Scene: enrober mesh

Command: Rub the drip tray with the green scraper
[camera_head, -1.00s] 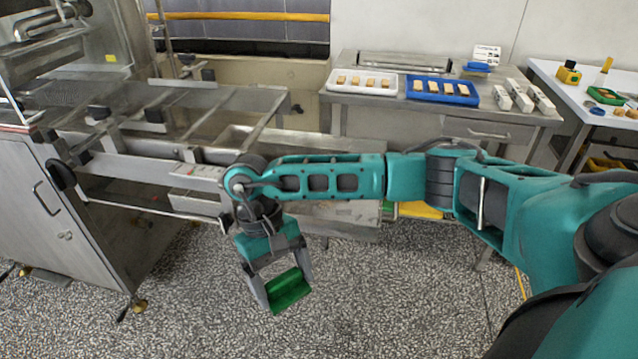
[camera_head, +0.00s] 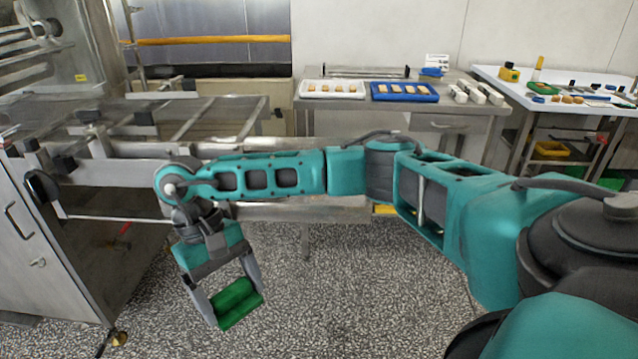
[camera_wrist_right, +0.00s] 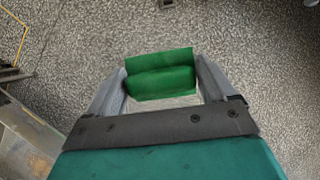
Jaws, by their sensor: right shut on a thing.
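My right gripper (camera_head: 233,297) is shut on the green scraper (camera_head: 238,304). It hangs low above the speckled floor, in front of the steel machine. In the right wrist view the green scraper (camera_wrist_right: 160,80) sits between both fingers, with only floor behind it. A grey metal surface (camera_head: 320,214) shows behind and below my right forearm. It is partly hidden, and I cannot tell whether it is the drip tray. The scraper is apart from it. My left gripper is not in view.
The steel enrober frame (camera_head: 110,150) and its cabinet (camera_head: 45,245) stand at the left. A steel table (camera_head: 440,106) at the back bears a white tray (camera_head: 332,95) and a blue tray (camera_head: 404,99). A white table (camera_head: 575,105) stands at the right. Floor is clear at centre.

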